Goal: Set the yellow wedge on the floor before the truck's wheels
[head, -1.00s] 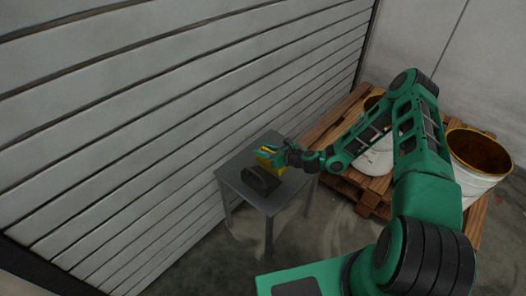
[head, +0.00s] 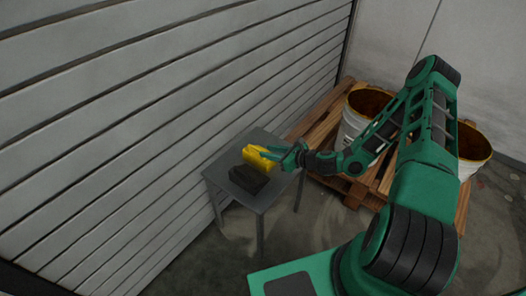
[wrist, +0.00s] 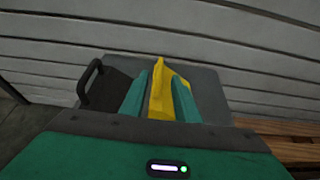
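The yellow wedge (head: 258,157) is at the small grey table (head: 213,176), beside a black block-like thing (head: 248,179). My gripper (head: 272,153) is at the wedge's right end in the head view. In the wrist view the wedge (wrist: 161,88) shows between my two green fingers (wrist: 159,84). The right finger overlaps part of it; a thin dark strip shows beside the left finger. I cannot tell whether the fingers press on the wedge or whether it rests on the table. No truck or wheels are in view.
A slatted grey wall (head: 120,110) runs close behind the table. A wooden pallet (head: 320,126) with rusty-topped white buckets (head: 368,104) stands to the right. In the wrist view a dark handle (wrist: 88,80) rises left of the fingers. Bare floor (head: 310,228) lies in front of the table.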

